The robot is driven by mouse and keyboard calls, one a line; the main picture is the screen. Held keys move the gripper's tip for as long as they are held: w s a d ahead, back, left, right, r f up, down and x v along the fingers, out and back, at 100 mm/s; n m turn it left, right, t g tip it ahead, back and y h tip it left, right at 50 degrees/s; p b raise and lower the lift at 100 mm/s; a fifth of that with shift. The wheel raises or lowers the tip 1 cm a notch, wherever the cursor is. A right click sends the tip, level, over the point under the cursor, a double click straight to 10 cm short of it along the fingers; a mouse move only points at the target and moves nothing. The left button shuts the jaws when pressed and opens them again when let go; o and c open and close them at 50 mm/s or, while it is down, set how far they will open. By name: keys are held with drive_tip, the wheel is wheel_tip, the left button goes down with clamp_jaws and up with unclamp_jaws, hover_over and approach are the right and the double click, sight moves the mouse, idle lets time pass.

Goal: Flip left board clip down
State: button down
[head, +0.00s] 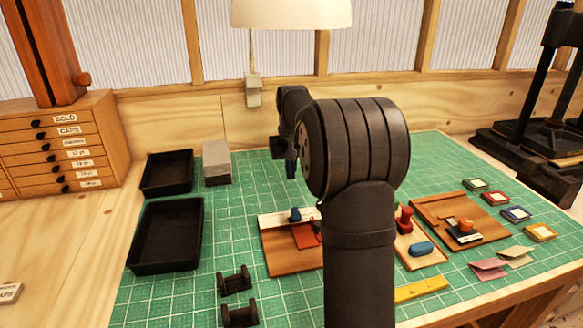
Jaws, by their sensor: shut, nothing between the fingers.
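The left board (290,260) is a brown wooden board on the green mat, partly hidden behind my arm. A white strip (270,219) lies along its far edge, with a small blue piece (295,214) on it. A red flat piece (305,236) lies just in front of the strip. I cannot tell for sure which of these is the clip, or whether it is up or down. My gripper (291,169) is shut and empty, pointing down. It appears above and beyond the board's far edge, apart from it.
Two black trays (135,240) and a grey block (216,172) are at left. Black holders (236,283) stand in front. Right of my arm are a small board with a red stamp (404,219), another wooden board (425,205), ink pads (515,214) and a yellow bar (420,290).

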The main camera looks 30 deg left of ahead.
sight(295, 209)
drive_tip(key=f, duration=0.4)
drive_tip(key=s+d+f, duration=0.1)
drive_tip(key=f, duration=0.1)
drive_tip(key=shift+s+f, duration=0.1)
drive_tip(key=shift+f, duration=0.1)
drive_tip(key=shift+s+d+f, duration=0.2)
drive_tip(key=shift+d, duration=0.05)
drive_tip(key=shift+s+d+f, duration=0.15)
drive_tip(key=shift+s+d, duration=0.2)
drive_tip(key=shift+s+d+r+t+y, duration=0.2)
drive_tip(key=shift+s+d+t+y, duration=0.25)
drive_tip(key=shift+t+y, duration=0.25)
drive_tip(key=shift+s+d+t+y, duration=0.45)
drive_tip(key=shift+t+y, duration=0.25)
drive_tip(key=shift+s+d+t+y, duration=0.4)
drive_tip(key=shift+t+y, duration=0.2)
drive_tip(key=shift+s+d, duration=0.15)
drive_tip(key=shift+d, duration=0.05)
drive_tip(key=shift+a+f, duration=0.15)
